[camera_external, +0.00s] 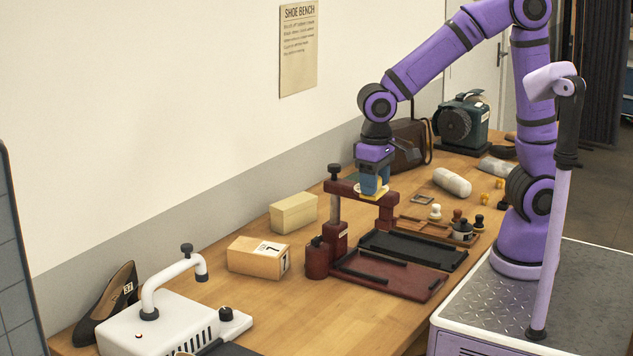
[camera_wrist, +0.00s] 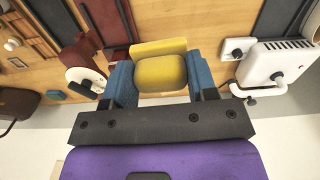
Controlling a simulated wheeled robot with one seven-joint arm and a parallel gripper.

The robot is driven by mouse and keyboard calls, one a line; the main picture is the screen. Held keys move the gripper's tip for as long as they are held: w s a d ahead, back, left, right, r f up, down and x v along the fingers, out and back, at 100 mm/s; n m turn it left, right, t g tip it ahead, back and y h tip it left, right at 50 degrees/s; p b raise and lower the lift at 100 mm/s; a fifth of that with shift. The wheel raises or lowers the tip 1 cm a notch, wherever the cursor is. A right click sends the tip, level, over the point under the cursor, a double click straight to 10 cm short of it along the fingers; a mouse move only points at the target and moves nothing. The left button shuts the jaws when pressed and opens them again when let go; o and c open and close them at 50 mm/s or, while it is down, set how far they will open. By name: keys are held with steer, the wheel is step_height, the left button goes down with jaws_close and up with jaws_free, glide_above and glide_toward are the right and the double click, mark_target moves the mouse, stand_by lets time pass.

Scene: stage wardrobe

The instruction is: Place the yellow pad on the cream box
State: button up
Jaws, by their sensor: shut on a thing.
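The yellow pad (camera_external: 373,192) is held in the air between the blue fingers of my gripper (camera_external: 374,179), above the dark red press frame. In the wrist view, the yellow pad (camera_wrist: 160,73) fills the space between the fingers of my gripper (camera_wrist: 161,82). A flatter yellow part shows just beyond its rounded part. The cream box (camera_external: 293,213) stands on the bench near the wall, left of and lower than my gripper, with a bare top. I cannot make out the cream box in the wrist view.
A tan box with a label (camera_external: 258,258) stands in front of the cream box. The dark red press (camera_external: 336,236) with its post is close by on the right. A white machine (camera_external: 168,322) and a dark shoe (camera_external: 108,305) are at the left. Bare bench lies in front.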

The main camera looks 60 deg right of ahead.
steer(key=w+d, duration=2.7)
steer(key=d, duration=0.1)
glide_above(295, 201)
steer(key=shift+m, duration=0.3)
step_height(295, 201, down, 19)
steer(key=shift+w+r, duration=0.1)
steer(key=shift+f, duration=1.75)
steer(key=shift+f, duration=0.15)
